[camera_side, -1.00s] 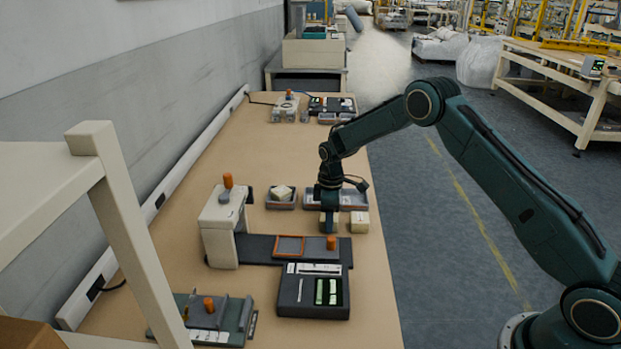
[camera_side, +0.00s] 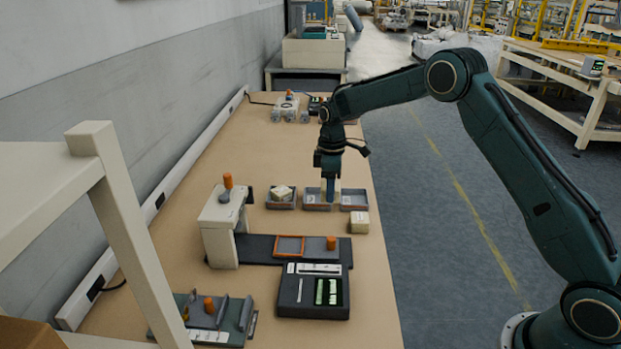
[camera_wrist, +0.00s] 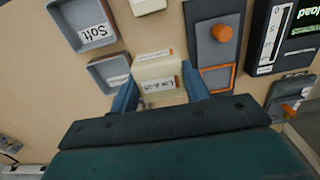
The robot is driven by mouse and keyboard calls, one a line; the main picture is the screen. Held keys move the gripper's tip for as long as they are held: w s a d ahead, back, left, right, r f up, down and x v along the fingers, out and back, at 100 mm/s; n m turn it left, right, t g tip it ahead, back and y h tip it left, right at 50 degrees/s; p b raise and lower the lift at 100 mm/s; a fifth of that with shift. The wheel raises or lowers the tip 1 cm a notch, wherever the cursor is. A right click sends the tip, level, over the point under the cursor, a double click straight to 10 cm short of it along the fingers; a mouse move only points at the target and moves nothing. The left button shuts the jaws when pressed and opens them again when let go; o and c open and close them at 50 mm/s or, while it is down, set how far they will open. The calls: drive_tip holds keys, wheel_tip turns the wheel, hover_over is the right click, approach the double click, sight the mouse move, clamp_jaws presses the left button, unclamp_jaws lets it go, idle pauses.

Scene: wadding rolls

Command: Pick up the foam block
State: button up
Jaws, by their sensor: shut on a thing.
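My gripper (camera_side: 330,191) is shut on a cream foam block and holds it up near the row of grey trays. In the wrist view the held foam block (camera_wrist: 157,72) sits between the two blue fingers of my gripper (camera_wrist: 159,90), with a printed label on its face. In the side view the fingers mostly hide it. A second cream block (camera_side: 359,222) stands on the table to the right, and a block also shows at the top of the wrist view (camera_wrist: 147,6).
Grey trays line up behind: a left tray (camera_side: 281,205) with a pale piece in it, a middle tray (camera_side: 316,205) and a right tray (camera_side: 354,206). One tray (camera_wrist: 83,22) reads "Soft". A beige press (camera_side: 222,225) and a dark tester (camera_side: 313,297) stand in front.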

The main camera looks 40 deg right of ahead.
wheel_tip(320, 180, up, 10)
drive_tip(key=shift+r, duration=0.1)
idle(0.8)
drive_tip(key=a+f, duration=1.1)
drive_tip(key=a, duration=0.3)
drive_tip(key=shift+s+a, duration=0.25)
drive_tip(key=shift+f, duration=0.25)
drive_tip(key=shift+f, duration=2.2)
drive_tip(key=shift+f, duration=0.9)
